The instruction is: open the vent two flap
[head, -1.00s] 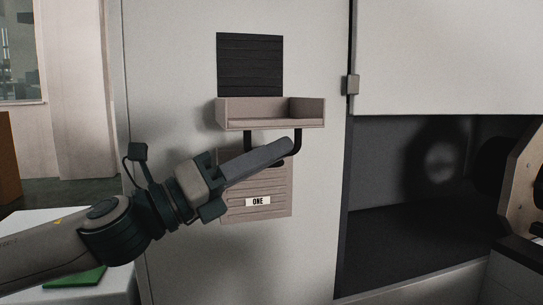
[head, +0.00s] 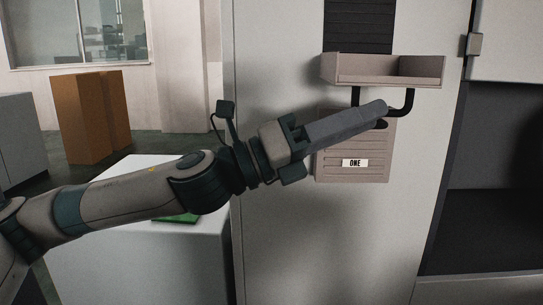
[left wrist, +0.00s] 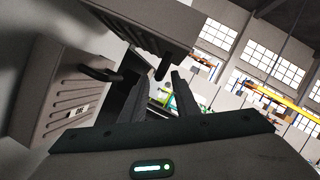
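A dark slatted grille (head: 358,27) is on the pale cabinet wall. Below it a beige tray-like flap (head: 385,72) stands out level, with a black bar handle (head: 411,100) hanging under it. No label shows on it. Lower down is a shut beige panel labelled ONE (head: 352,172), also in the left wrist view (left wrist: 62,98). My left gripper (head: 381,108) is just under the level flap, in front of the panel's top. My right gripper is out of view.
A dark open bay (head: 490,190) lies right of the cabinet wall, with a hinge (head: 474,44) at its edge. A white table (head: 135,255) with a green item (head: 178,219) stands at lower left. Brown boxes (head: 90,115) stand farther back.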

